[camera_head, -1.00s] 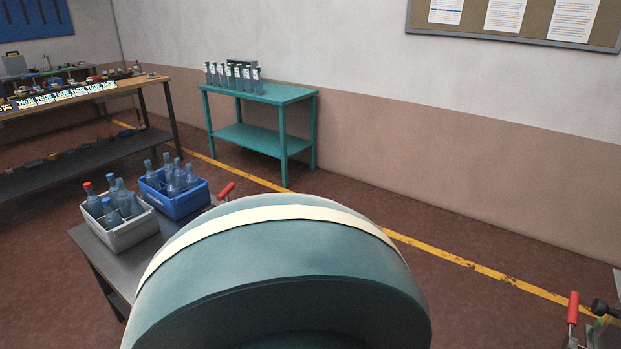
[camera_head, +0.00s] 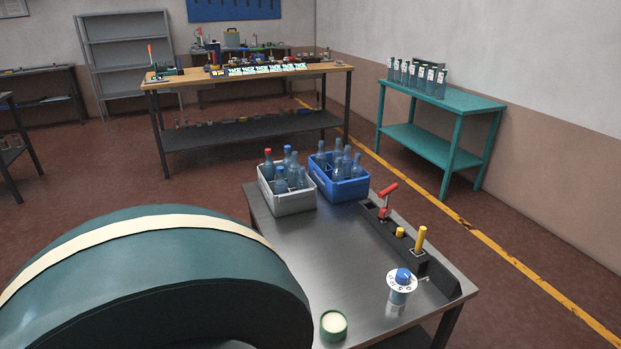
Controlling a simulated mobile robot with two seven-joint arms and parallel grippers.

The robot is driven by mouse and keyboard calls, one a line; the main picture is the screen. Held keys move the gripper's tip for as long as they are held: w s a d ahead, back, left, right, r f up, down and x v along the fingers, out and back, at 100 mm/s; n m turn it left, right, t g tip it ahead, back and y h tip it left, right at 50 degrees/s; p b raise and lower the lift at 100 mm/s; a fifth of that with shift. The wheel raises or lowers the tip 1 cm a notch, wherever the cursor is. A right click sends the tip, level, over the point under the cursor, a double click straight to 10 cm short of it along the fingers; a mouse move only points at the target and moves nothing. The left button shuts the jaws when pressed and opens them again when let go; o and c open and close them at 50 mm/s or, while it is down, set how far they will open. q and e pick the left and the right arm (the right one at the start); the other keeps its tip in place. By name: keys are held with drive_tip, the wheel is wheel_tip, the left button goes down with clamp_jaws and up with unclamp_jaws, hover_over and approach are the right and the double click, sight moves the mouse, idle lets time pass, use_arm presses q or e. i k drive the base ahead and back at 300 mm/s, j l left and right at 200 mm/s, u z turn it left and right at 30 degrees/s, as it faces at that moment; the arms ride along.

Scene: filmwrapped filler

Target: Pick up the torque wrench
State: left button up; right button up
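I cannot make out a torque wrench for certain in the head view. Small tools and parts, too small to name, lie on the wooden-topped workbench (camera_head: 190,78) across the room. Neither of my grippers shows, so their state cannot be seen. A teal curved form with a cream band fills the lower left close to the camera and hides what is behind it. I cannot tell whether it is part of me.
A near metal table (camera_head: 330,260) holds a grey crate (camera_head: 289,203) and a blue crate (camera_head: 345,189) of bottles, a red-handled lever (camera_head: 387,197), a blue-topped dial (camera_head: 402,280) and a green-rimmed tin (camera_head: 333,325). A teal table (camera_head: 455,99) stands right. Open floor lies between.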

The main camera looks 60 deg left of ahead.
sight(384, 212)
drive_tip(key=u, duration=1.45)
